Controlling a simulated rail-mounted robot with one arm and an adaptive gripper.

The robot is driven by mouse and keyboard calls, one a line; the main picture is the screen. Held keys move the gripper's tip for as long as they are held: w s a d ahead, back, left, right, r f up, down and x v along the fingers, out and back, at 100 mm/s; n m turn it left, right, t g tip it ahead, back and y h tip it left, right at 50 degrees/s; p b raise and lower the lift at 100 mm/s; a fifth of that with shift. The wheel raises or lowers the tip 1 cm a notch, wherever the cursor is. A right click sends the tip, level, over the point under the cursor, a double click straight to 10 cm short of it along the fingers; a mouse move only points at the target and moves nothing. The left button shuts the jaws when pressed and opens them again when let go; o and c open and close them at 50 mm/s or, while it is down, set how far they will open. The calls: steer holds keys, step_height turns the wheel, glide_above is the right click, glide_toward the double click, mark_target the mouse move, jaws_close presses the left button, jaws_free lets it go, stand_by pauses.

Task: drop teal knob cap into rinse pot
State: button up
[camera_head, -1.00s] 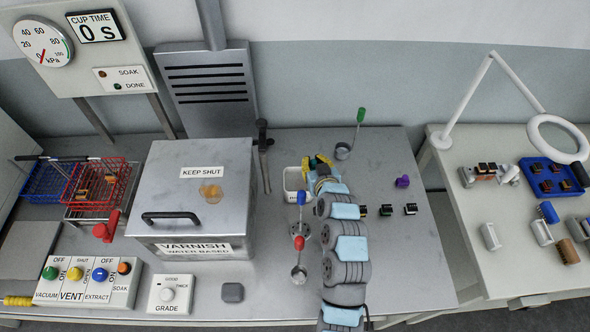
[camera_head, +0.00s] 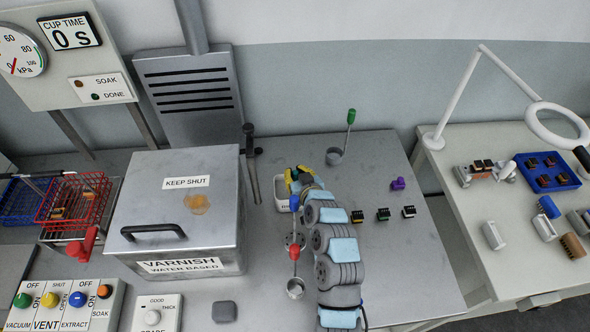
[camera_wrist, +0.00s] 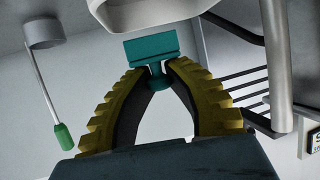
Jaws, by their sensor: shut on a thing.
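The teal knob cap (camera_wrist: 152,58) is held between the yellow fingertips of my gripper (camera_wrist: 157,68), its wide flat part sticking out beyond them. The rinse pot (camera_wrist: 118,14) is a white container, cut off at the top of the wrist view, just past the cap; the cap appears outside its opening. In the head view, the pot (camera_head: 282,194) stands on the bench right of the varnish tank. My gripper (camera_head: 299,178) is over or beside its right edge and hides part of it and its label. The cap cannot be made out there.
A ladle with a green handle (camera_head: 351,117) stands behind my gripper, and a red-handled ladle (camera_head: 294,252) is in front. The varnish tank (camera_head: 185,205) is on the left. Several small black parts (camera_head: 383,214) and a purple part (camera_head: 398,184) lie to the right.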

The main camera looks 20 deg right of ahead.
steer(key=shift+f+b, duration=0.35)
steer(key=shift+f, duration=0.9)
steer(key=o, duration=0.8)
steer(key=shift+r, duration=0.1)
steer(key=shift+v, duration=6)
